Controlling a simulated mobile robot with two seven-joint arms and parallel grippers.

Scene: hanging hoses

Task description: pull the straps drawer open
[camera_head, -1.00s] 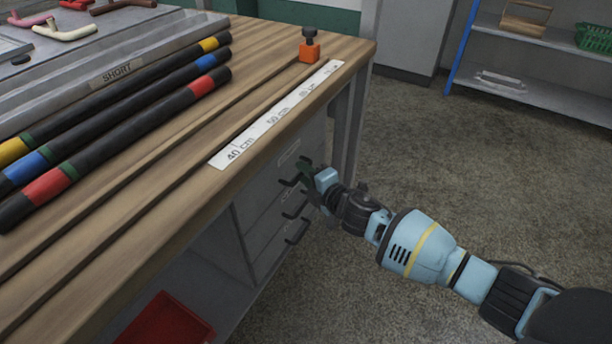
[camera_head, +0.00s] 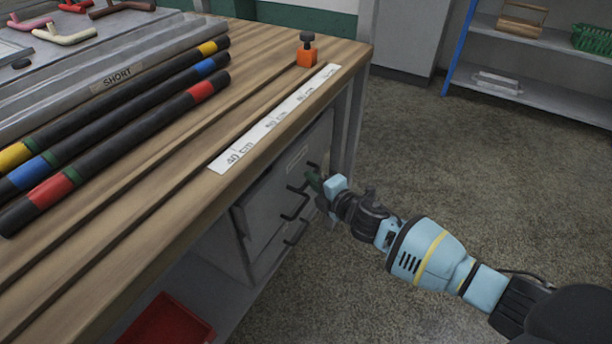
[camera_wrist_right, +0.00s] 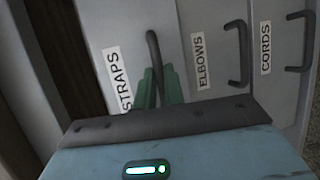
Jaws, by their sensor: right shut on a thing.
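The straps drawer (camera_head: 270,193) is the top drawer of the grey unit under the bench. Its front stands out a little from the drawers below, so it is partly open. In the right wrist view its front carries the STRAPS label (camera_wrist_right: 117,79) and a dark bar handle (camera_wrist_right: 153,48). My right gripper (camera_head: 314,181) is at this handle. Its green fingers (camera_wrist_right: 160,88) are shut on the handle, one on each side of it. The inside of the drawer is hidden under the bench top. My left gripper is not in view.
The ELBOWS drawer (camera_wrist_right: 203,45) and the CORDS drawer (camera_wrist_right: 280,35) look closed. The wooden bench top (camera_head: 150,190) overhangs the unit and holds several banded hoses. A red bin (camera_head: 168,322) sits below. The floor (camera_head: 440,170) beside the bench is clear.

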